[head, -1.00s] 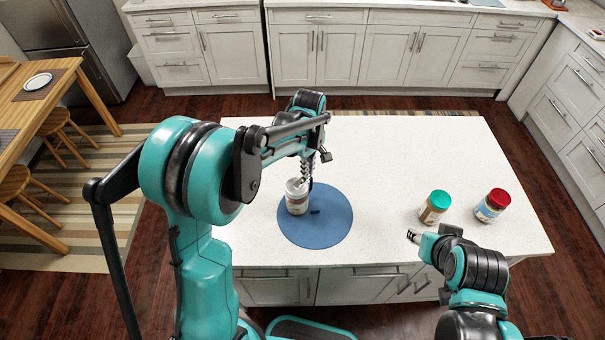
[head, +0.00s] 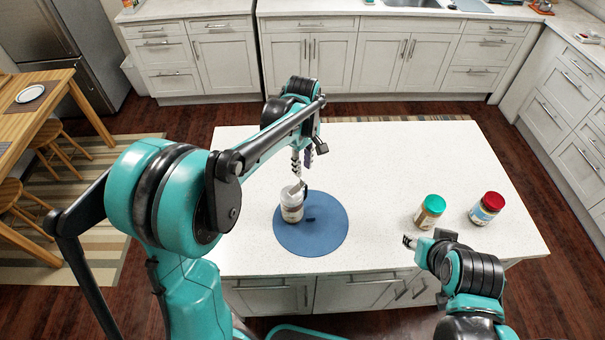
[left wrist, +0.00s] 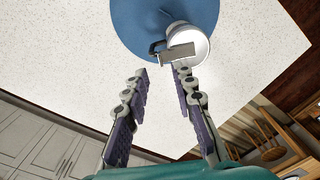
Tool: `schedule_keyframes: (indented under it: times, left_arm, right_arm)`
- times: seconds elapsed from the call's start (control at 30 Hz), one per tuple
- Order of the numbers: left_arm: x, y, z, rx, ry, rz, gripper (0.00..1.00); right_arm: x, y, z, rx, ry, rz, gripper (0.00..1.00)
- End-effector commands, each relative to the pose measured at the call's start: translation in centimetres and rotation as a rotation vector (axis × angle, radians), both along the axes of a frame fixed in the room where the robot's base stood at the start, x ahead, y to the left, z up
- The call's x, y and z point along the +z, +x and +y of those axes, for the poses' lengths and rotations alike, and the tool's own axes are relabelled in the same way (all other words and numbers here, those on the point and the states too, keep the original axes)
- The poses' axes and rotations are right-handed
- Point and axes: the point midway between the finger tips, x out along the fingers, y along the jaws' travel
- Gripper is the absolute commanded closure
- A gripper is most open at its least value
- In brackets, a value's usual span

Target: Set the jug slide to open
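The jug (head: 291,208) stands upright on a round blue mat (head: 325,240). In the left wrist view, its round white lid (left wrist: 200,42) shows a grey flat slide piece (left wrist: 178,53) across the top, with a dark handle (left wrist: 154,47) beside it. I cannot tell for sure how the slide is set. My left gripper (head: 302,172) is above and just behind the jug in the head view. In the left wrist view its fingers (left wrist: 162,76) are spread and empty, short of the lid. My right gripper (head: 409,242) is near the front edge of the counter, away from the jug; its fingers are too small to read.
A green-lidded jar (head: 429,212) and a red-lidded jar (head: 487,209) stand on the right of the white island top (head: 400,160). A small dark patch lies on the mat beside the jug. The middle and back of the island are clear.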

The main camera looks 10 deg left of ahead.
Motion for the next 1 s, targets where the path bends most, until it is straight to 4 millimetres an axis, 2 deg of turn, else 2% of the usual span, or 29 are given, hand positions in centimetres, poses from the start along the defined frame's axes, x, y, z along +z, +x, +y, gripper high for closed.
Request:
schedule_keyframes:
  times: [0.1,0.33,0.5,1.0]
  left_arm:
    - [2.6,0.0,0.0,0.000,0.000,0.000,0.74]
    - [5.7,0.0,0.0,0.000,0.000,0.000,0.74]
    - [6.3,0.0,0.0,0.000,0.000,0.000,0.74]
    - [6.1,-0.4,0.1,-0.017,-0.001,-0.010,0.74]
  right_arm:
    - [0.0,0.0,0.0,0.000,0.000,0.000,0.60]
    - [0.0,0.0,0.0,0.000,0.000,0.000,0.60]
    - [0.0,0.0,0.0,0.000,0.000,0.000,0.60]
    - [-0.4,0.0,0.0,0.000,0.000,0.000,0.60]
